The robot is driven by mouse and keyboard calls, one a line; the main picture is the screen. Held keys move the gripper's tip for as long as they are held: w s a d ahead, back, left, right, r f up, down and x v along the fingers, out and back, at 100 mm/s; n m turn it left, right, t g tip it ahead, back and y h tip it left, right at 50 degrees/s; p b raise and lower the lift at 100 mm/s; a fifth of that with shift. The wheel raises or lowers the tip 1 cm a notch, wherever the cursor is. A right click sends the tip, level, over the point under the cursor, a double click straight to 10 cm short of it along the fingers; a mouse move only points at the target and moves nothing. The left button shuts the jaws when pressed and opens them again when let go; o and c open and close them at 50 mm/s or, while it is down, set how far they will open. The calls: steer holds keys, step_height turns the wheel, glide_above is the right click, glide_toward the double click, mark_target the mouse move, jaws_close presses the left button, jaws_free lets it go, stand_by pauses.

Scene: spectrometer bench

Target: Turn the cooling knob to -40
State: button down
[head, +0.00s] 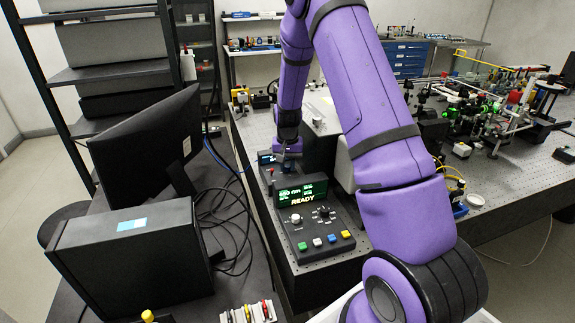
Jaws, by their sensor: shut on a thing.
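My gripper (286,166) is small and far off in the head view, pointing down onto a dark control box behind the nearer one. It is shut on what looks like the cooling knob there; the fingers and wrist hide the knob, so its pointer and scale cannot be read. The rear box has a small lit display (265,158), too small to read, partly behind my gripper.
Coloured buttons (331,238) line the front box. A monitor (150,155), a black case (135,262) and loose cables (232,215) are at left. An optical table (505,182) with many instruments fills the right. My purple arm covers the middle.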

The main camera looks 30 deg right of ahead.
steer(key=m, duration=0.6)
steer(key=shift+m, duration=0.4)
steer(key=m, duration=1.2)
steer(key=shift+m, duration=0.3)
steer(key=m, duration=0.6)
steer(key=shift+m, duration=0.4)
steer(key=c, duration=1)
jaws_free()
steer(key=shift+r, duration=0.1)
